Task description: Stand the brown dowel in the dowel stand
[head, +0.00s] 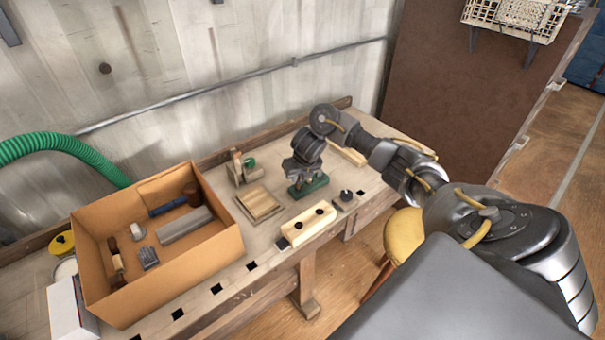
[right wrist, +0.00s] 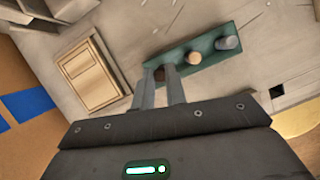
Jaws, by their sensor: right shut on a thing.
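The green dowel stand (head: 315,187) sits on the workbench below my right gripper (head: 300,175). In the right wrist view the stand (right wrist: 208,47) holds a tan peg (right wrist: 193,59) near its middle and a grey peg (right wrist: 228,44) toward its right end. My right gripper (right wrist: 160,90) is shut on the brown dowel (right wrist: 159,73), at the stand's left end. The fingers hide most of the dowel, so I cannot tell whether its lower end is inside the stand or just above it. My left gripper is not in view.
A wooden block with dark holes (head: 308,226) lies in front of the stand. A square wooden tray (head: 276,211) lies to its left. A cardboard box (head: 212,255) of tools stands at the bench's left. A yellow stool (head: 402,232) is by the front edge.

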